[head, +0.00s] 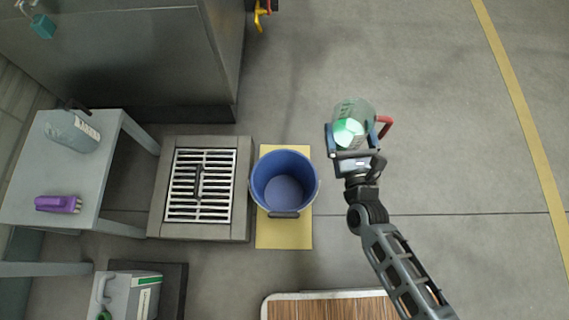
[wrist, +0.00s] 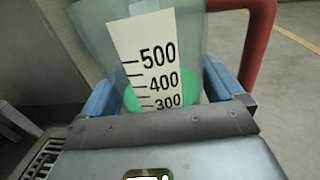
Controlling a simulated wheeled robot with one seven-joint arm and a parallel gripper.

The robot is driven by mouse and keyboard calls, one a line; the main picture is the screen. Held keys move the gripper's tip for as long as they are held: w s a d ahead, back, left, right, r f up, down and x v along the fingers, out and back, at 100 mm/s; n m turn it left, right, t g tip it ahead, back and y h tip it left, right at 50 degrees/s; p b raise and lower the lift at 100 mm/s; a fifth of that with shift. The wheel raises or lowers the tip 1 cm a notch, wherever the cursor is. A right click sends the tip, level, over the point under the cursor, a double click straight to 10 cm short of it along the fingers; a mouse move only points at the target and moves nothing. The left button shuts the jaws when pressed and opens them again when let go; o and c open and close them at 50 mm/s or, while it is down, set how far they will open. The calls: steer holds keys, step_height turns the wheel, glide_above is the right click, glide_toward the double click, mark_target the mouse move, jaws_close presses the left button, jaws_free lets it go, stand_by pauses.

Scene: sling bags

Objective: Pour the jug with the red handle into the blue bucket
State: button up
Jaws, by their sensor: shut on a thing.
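The jug with the red handle (head: 357,110) is clear and holds green liquid. My gripper (head: 352,152) is shut on it, and the jug is to the right of the bucket in the head view. In the wrist view the jug (wrist: 100,35) shows a white scale with 500, 400 and 300, with green low behind it. The blue fingers (wrist: 165,90) stand on both sides of the jug, and its red handle (wrist: 262,40) is on the right. The blue bucket (head: 286,160) stands upright and looks empty, on a yellow mat (head: 284,235).
A floor drain grate (head: 200,215) lies left of the bucket. A wooden-topped surface (head: 330,305) is at the bottom. The floor to the right is clear.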

steer(key=s+a+f+b, duration=0.1)
steer(key=f+b, duration=0.5)
steer(key=f, duration=0.3)
steer(key=s+a+f+n+y+b, duration=0.1)
steer(key=s+a+f+b, duration=0.1)
steer(key=f+b, duration=0.4)
step_height(320, 180, down, 4)
steer(key=shift+s+r+y+b, duration=0.25)
steer(key=shift+s+y+b, duration=0.05)
steer(key=shift+b, duration=0.05)
